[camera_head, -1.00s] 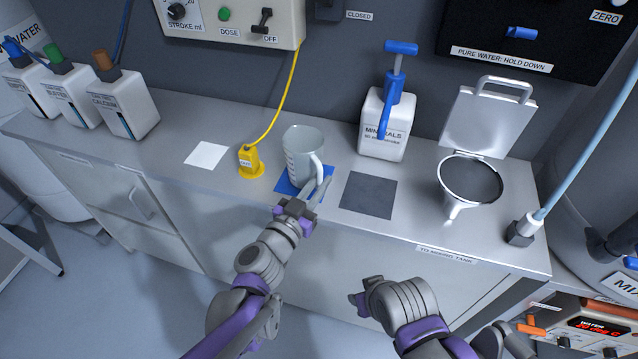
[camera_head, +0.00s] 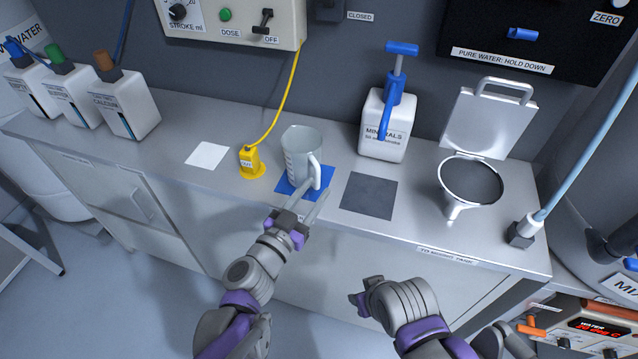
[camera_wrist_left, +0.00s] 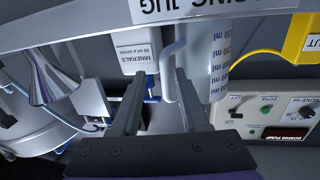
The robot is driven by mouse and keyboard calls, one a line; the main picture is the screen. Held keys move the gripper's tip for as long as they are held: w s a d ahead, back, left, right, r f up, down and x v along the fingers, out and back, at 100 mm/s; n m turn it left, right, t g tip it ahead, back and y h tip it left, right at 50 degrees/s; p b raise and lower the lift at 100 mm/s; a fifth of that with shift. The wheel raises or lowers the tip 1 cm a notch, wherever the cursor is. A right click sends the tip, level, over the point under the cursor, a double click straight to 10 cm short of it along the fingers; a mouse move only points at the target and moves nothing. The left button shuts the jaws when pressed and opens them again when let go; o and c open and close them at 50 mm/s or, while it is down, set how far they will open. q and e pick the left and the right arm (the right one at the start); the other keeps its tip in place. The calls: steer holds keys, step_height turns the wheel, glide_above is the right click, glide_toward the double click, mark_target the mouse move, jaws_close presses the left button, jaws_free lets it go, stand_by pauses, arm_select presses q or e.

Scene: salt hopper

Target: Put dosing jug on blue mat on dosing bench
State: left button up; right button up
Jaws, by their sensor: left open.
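The dosing jug (camera_head: 300,150), a grey translucent jug with a handle, stands upright on the blue mat (camera_head: 325,181) on the dosing bench. Its handle faces the front right. My left gripper (camera_head: 313,190) is open just in front of the jug, its fingers pointing at the handle side. In the left wrist view, the jug (camera_wrist_left: 207,50) and its handle (camera_wrist_left: 169,70) show beyond the open fingers, the handle nearer the right-hand finger. The fingers appear apart from the handle. My right arm's end (camera_head: 365,300) is low in front of the bench; its jaws cannot be made out.
A yellow plug-like fitting (camera_head: 251,163) with a cable stands left of the jug. A dark mat (camera_head: 368,195) lies bare to its right. The minerals bottle (camera_head: 384,128) and open hopper funnel (camera_head: 471,182) stand further right. A white mat (camera_head: 207,155) lies left.

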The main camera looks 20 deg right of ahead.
arm_select(q)
steer(key=v, duration=0.9)
steer(key=s+a+f+n+g+y, duration=0.2)
steer(key=s+a+f+n+y, duration=0.1)
steer(key=a, duration=0.4)
steer(key=s+a+f+n+g+y, duration=0.3)
steer(key=s+a+f+y, duration=0.2)
steer(key=a, duration=0.3)
steer(key=s+a+f+n+g+y, duration=0.2)
steer(key=s+a+f+n+y, duration=0.1)
steer(key=a, duration=0.5)
steer(key=shift+s+a+f+n+g+y, duration=0.2)
steer(key=shift+s+f+n+g+y, duration=0.15)
steer(key=shift+s+y, duration=0.65)
steer(key=shift+d, duration=0.1)
